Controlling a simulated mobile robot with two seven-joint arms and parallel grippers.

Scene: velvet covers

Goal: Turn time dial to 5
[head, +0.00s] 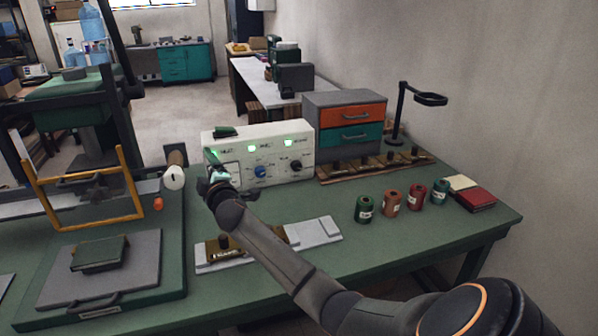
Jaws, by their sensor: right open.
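The white control box (225,136) stands at the back of the green table. Its front has several small lit green displays with labels too small to read surely. A blue dial (260,171) is in the middle of the front and a dark dial (296,166) is at its right; their pointer settings are too small to read. I cannot tell by label which one is the time dial. My right gripper (214,172) is open and empty in front of the box's left part, left of the blue dial, and hides part of the panel there. My left gripper is out of view.
A grey drawer unit (346,102) stands right of the box, with a wooden rack (378,166) of stamps before it.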

